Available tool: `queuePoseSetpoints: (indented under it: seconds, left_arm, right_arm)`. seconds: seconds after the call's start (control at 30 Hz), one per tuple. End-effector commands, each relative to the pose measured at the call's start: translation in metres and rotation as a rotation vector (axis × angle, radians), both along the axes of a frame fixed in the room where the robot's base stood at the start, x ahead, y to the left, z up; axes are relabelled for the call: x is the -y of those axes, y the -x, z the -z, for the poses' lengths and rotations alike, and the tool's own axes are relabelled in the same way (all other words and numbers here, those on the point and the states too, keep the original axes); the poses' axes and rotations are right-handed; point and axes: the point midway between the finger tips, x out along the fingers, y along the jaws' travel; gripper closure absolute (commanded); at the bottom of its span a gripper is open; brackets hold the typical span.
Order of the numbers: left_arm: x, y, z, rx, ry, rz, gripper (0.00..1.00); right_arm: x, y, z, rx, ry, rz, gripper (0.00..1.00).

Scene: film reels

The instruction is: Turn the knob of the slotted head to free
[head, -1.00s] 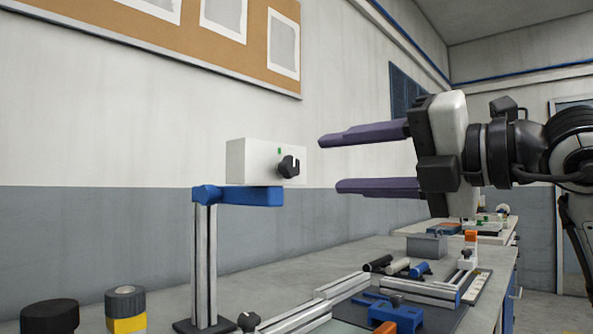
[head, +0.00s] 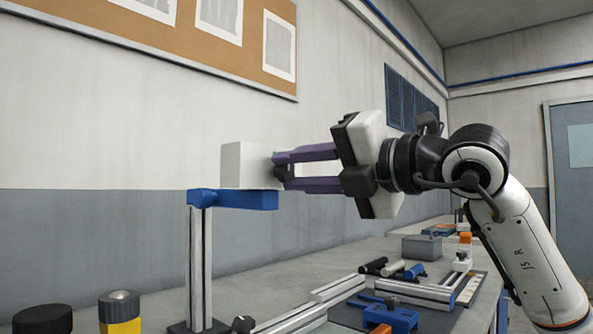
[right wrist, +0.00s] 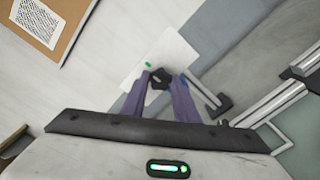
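The slotted head is a white box (head: 246,165) on a blue arm (head: 236,199) atop an upright metal post. Its black knob (right wrist: 159,79) shows in the right wrist view between my fingertips, with a green mark (right wrist: 148,65) beside it on the box face. My right gripper (head: 278,170) reaches in from the right, and its purple fingers are closed around the knob, one on each side. In the head view the fingertips largely hide the knob. I cannot tell which way its pointer faces. My left gripper is in neither view.
On the bench below are a metal rail frame with blue clamps (head: 390,316), small cylinders (head: 394,268) and a grey box (head: 421,247). Black and yellow round parts (head: 119,315) stand at front left. The wall with its pinboard (head: 225,35) is behind.

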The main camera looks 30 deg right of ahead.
Motion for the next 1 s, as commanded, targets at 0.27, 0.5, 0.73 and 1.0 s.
queuePoseSetpoints:
  seconds: [0.27, 0.5, 0.73, 1.0]
  left_arm:
    - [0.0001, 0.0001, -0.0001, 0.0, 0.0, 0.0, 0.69]
    - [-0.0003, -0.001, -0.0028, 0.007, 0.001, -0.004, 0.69]
    - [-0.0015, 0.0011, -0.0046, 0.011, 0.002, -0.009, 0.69]
    - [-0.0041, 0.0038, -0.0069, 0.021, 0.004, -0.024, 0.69]
  right_arm:
    - [0.0001, 0.0003, 0.0, 0.003, 0.008, 0.0, 0.95]
    - [0.0, 0.0003, -0.0003, 0.029, 0.084, 0.0, 0.95]
    - [0.0, 0.0003, -0.0004, 0.085, 0.247, -0.001, 0.95]
    - [0.0003, 0.0, -0.0002, 0.168, 0.489, -0.001, 0.95]
